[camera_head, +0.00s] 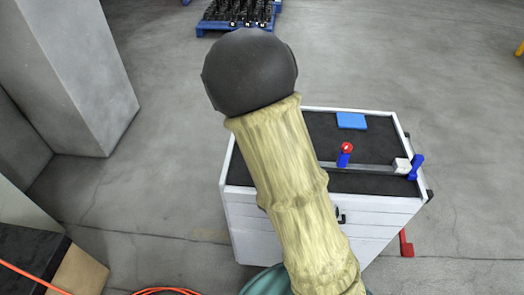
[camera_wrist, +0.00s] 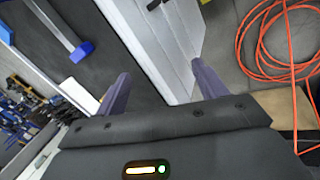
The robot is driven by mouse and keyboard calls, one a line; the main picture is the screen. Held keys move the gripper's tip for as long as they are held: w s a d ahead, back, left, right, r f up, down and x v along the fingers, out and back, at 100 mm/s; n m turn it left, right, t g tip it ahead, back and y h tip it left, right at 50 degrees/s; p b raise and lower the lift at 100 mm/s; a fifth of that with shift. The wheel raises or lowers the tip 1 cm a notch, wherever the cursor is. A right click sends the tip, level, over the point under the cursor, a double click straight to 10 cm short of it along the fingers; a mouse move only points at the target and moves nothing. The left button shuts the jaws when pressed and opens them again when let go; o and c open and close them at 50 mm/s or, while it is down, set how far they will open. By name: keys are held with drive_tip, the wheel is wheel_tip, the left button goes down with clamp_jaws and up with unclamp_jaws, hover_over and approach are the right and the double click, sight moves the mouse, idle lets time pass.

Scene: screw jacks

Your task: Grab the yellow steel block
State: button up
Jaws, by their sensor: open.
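I cannot make out a yellow steel block in either view. My gripper (camera_wrist: 162,80) shows in the wrist view with its two purple-grey fingers spread apart and nothing between them. It points toward the edge of a white drawer cart (camera_wrist: 150,35) with a dark top. In the head view my arm covers part of the cart (camera_head: 275,235), and my gripper is not visible there. A silver bar (camera_head: 375,168) lies across the cart top, with a red and blue piece (camera_head: 345,155), a white block (camera_head: 401,165) and a blue piece (camera_head: 416,167) at it.
A flat blue block (camera_head: 351,120) lies at the back of the cart top. A red part (camera_head: 406,243) sits low beside the cart. An orange hose (camera_wrist: 275,40) lies coiled on the floor. A blue pallet (camera_head: 236,22) with dark items stands far back. A grey pillar (camera_head: 85,70) rises left.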

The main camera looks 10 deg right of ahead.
drive_tip(key=w+n+t+h, duration=0.1)
drive_tip(key=w+n+t, duration=0.1)
drive_tip(key=n, duration=0.3)
drive_tip(key=w+n+t+h, duration=0.1)
drive_tip(key=w+n+t, duration=0.1)
drive_tip(key=n, duration=0.4)
drive_tip(key=w+a+n+t+h, duration=0.1)
drive_tip(key=w+n+t, duration=0.1)
drive_tip(key=n, duration=0.3)
drive_tip(key=shift+w+f+n, duration=0.1)
drive_tip(key=shift+w+n, duration=0.2)
drive_tip(key=shift+w, duration=0.35)
drive_tip(key=a+r+n+t, duration=0.1)
drive_tip(key=w+r+n+t, duration=0.1)
drive_tip(key=n, duration=0.1)
drive_tip(key=w+a+r+n+t, duration=0.1)
drive_tip(key=n, duration=0.1)
drive_tip(key=shift+a+y, duration=0.35)
drive_tip(key=shift+y, duration=0.05)
drive_tip(key=shift+f, duration=0.1)
drive_tip(key=p+x, duration=0.2)
drive_tip(key=x, duration=0.9)
drive_tip(key=shift+w, duration=0.15)
drive_tip(key=shift+w+d+f, duration=0.2)
drive_tip(key=shift+w+f, duration=0.1)
drive_tip(key=shift+w, duration=0.05)
